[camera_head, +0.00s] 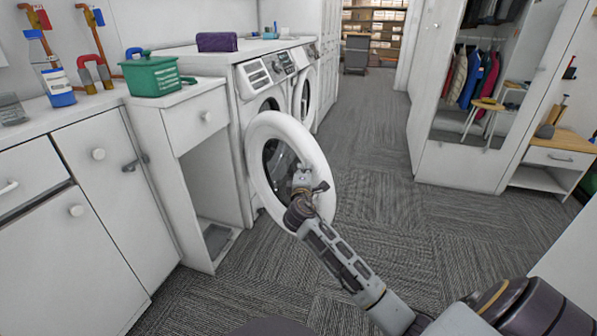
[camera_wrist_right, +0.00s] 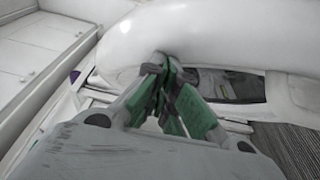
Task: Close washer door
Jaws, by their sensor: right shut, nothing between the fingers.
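The washer (camera_head: 257,77) is a white front-loader against the left wall. Its round white door (camera_head: 262,128) with a dark glass middle stands swung out into the aisle. My right gripper (camera_head: 303,176) is at the door's near side, in front of the glass and the right part of the ring. In the right wrist view the gripper's fingers (camera_wrist_right: 167,92) are together with nothing between them. Their tips are at the white door rim (camera_wrist_right: 215,35), and look to touch it. My left gripper is not in view.
A second front-loader (camera_head: 305,95) stands beyond the washer. A white cabinet (camera_head: 195,120) with a green pot (camera_head: 152,76) stands to the near left. A wardrobe (camera_head: 460,160) is on the right. The carpet (camera_head: 375,150) between is clear.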

